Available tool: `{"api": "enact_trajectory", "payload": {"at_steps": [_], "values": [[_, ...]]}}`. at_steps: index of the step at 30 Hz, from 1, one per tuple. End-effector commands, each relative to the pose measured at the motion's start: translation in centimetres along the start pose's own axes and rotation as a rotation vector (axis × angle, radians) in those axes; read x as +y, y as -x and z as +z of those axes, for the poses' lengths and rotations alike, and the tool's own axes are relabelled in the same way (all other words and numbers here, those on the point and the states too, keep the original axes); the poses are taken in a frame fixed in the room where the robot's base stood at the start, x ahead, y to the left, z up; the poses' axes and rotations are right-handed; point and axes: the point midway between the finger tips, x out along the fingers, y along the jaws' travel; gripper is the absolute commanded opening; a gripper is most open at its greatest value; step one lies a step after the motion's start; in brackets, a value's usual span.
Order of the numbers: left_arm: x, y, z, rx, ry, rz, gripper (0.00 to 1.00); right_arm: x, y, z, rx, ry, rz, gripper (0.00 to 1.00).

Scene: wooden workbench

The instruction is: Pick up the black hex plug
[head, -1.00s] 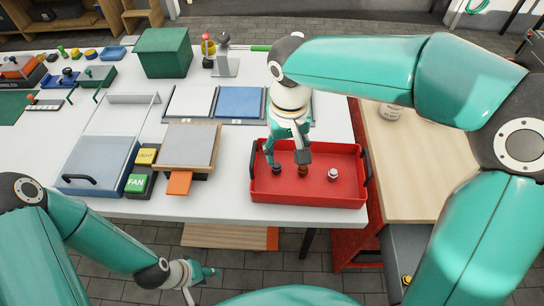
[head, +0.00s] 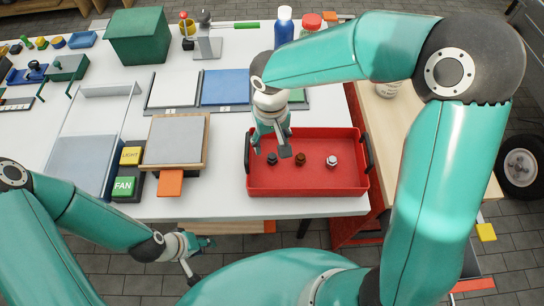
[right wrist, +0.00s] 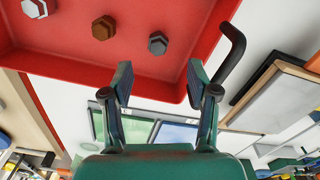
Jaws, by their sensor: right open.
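The black hex plug (head: 272,158) stands in the left part of the red tray (head: 310,188). In the right wrist view the same plug (right wrist: 157,43) is dark grey and lies beyond the gap between the fingertips. My right gripper (head: 270,147) is above the tray's left side. In its wrist view the right gripper (right wrist: 160,75) is open and empty, its two fingers apart from the plug. My left gripper (head: 201,260) is low in front of the table, away from the tray; its fingers look spread and empty.
A brown hex plug (head: 300,159) and a silver one (head: 332,161) stand in a row right of the black plug. Black handles (head: 369,153) flank the tray. A grey-topped wooden platform (head: 177,142) and LIGHT and FAN buttons (head: 124,187) are to the left.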

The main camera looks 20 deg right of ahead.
Motion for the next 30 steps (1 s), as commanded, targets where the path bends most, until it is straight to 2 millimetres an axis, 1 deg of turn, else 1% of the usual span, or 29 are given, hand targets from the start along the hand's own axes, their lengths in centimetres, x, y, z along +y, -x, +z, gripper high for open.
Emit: {"api": "enact_trajectory", "payload": {"at_steps": [1,3,8,10,15,18,21,27,28,30], "values": [[0.0,0.0,0.0,0.000,0.000,0.000,0.39,0.0,-0.8,0.0,-0.003,0.000,0.000,0.59],[0.0,0.0,0.0,0.000,0.000,0.000,0.39,0.0,-1.4,0.0,-0.002,0.000,0.001,0.59],[0.0,0.1,0.0,0.000,0.000,0.000,0.39,0.0,-2.1,0.0,-0.001,0.000,0.000,0.59],[0.1,0.2,0.0,0.000,0.000,0.000,0.39,0.1,-2.7,0.0,-0.003,0.000,0.000,0.59],[0.2,0.7,0.0,0.000,0.000,0.000,0.39,0.3,-5.1,-0.1,-0.004,0.001,0.000,0.59],[0.2,0.6,0.0,0.000,0.000,0.000,0.39,0.3,-6.4,-0.2,-0.002,0.001,0.000,0.59],[0.2,0.6,0.0,0.000,0.000,0.000,0.39,0.2,-7.0,-0.2,-0.001,0.002,-0.001,0.59],[0.2,0.6,0.0,0.000,0.000,0.000,0.39,0.2,-7.0,-0.2,0.001,0.002,-0.002,0.59],[0.2,0.6,0.0,0.000,0.000,0.000,0.39,0.2,-7.0,-0.2,0.001,0.002,-0.001,0.58],[0.2,0.6,0.0,0.000,0.000,0.000,0.39,0.2,-7.0,-0.2,0.001,0.002,-0.001,0.46]]}}
